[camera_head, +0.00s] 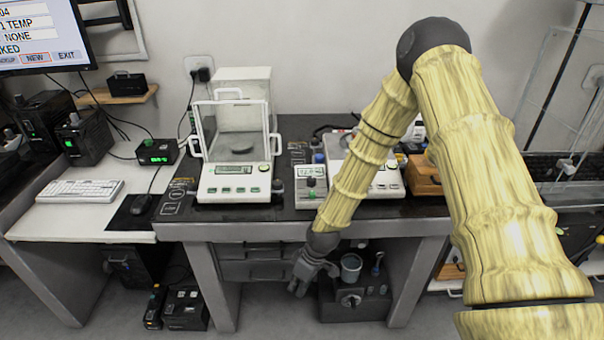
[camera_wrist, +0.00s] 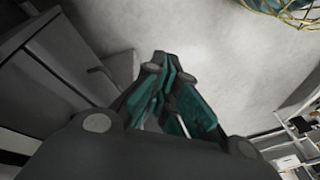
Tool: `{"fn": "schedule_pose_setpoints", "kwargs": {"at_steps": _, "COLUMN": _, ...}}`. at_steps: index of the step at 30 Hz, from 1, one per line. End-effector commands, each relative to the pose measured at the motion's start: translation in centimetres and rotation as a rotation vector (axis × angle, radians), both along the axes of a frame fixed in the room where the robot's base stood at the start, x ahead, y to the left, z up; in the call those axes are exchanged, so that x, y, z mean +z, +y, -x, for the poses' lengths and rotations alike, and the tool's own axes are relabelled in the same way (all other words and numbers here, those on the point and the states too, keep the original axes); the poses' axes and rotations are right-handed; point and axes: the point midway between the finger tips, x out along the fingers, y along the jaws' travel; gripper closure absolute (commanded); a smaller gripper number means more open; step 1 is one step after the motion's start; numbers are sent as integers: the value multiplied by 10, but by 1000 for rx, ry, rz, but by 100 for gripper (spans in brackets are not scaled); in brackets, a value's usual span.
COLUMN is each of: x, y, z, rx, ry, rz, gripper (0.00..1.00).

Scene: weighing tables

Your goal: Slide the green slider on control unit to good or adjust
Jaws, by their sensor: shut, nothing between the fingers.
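A small white box with a lit display (camera_head: 312,182) and a dark knob on top stands on the dark-topped table, between the balance and my forearm. It looks like the control unit. Small green marks show on its front, but I cannot tell a green slider or its position. My gripper (camera_head: 308,284) hangs below the table's front edge, in front of the open space under it, apart from the box. The wrist view shows my gripper (camera_wrist: 166,66) with its fingers together and empty, over grey floor. The box does not show clearly in that view.
A glass-sided balance (camera_head: 233,186) stands left of the box. A second white instrument (camera_head: 388,182) is partly behind my forearm. A wooden box (camera_head: 423,175) is farther right. A dark unit with a cup (camera_head: 351,267) is under the table, close to my gripper.

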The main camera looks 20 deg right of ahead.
Motion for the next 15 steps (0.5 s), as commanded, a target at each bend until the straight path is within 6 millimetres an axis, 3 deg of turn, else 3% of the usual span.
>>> {"fn": "schedule_pose_setpoints", "kwargs": {"at_steps": 1, "x": 36, "y": -2, "z": -18, "rx": 30, "ry": -21, "rz": -7, "gripper": 100}}
{"fn": "schedule_pose_setpoints", "kwargs": {"at_steps": 8, "x": 145, "y": -14, "z": -86, "rx": 216, "ry": -100, "rz": -18, "gripper": 100}}
{"fn": "schedule_pose_setpoints", "kwargs": {"at_steps": 12, "x": 218, "y": -30, "z": -130, "rx": 344, "ry": -160, "rz": -12, "gripper": 100}}
{"fn": "schedule_pose_setpoints", "kwargs": {"at_steps": 15, "x": 260, "y": -43, "z": -156, "rx": 429, "ry": -196, "rz": -2, "gripper": 100}}
